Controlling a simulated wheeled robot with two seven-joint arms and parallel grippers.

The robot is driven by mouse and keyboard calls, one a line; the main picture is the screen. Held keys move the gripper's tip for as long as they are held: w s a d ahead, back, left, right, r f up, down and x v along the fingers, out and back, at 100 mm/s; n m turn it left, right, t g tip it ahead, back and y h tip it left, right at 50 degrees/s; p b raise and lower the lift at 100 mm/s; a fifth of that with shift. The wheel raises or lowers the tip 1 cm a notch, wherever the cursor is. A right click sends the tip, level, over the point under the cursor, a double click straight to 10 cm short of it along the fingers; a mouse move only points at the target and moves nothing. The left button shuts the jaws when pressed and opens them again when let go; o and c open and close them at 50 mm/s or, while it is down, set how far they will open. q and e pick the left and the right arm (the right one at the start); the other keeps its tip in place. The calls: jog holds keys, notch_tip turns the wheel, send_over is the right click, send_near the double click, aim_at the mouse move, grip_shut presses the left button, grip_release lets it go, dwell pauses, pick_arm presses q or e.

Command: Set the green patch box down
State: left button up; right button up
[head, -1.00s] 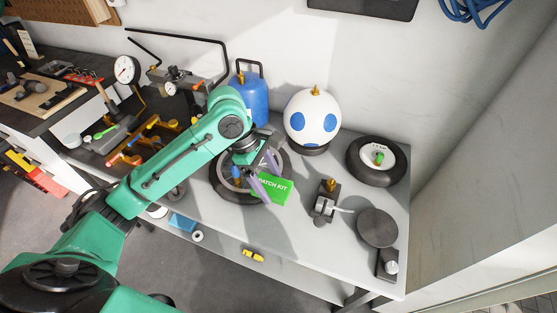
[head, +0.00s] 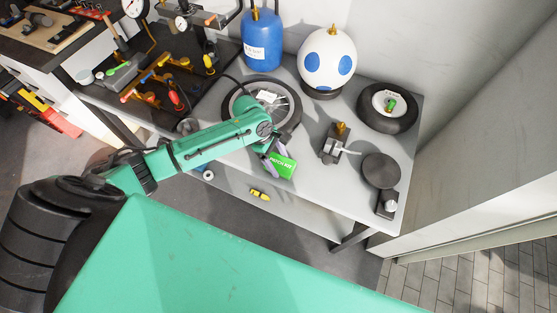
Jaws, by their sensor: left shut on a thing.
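The green patch box (head: 284,165), with white lettering on its face, shows near the front edge of the grey bench top (head: 310,188). My left gripper (head: 273,157) is shut on the patch box at the box's left side. The arm link partly covers the gripper. I cannot tell whether the box touches the bench top or hangs just above it. My right gripper is not in view.
A wheel with a tyre (head: 290,122) lies behind the box. A blue tank (head: 262,42), a white ball with blue spots (head: 327,60), a small tyre (head: 387,107) and a black-disc device (head: 381,171) stand around. Bench top right of the box is clear.

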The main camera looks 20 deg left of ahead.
pick_arm(q)
jog(key=o, duration=1.3)
jog(key=shift+w+f, duration=0.1)
jog(key=shift+c, duration=0.2)
jog(key=shift+r, duration=0.2)
jog(key=v, duration=1.2)
jog(key=shift+b, duration=0.3)
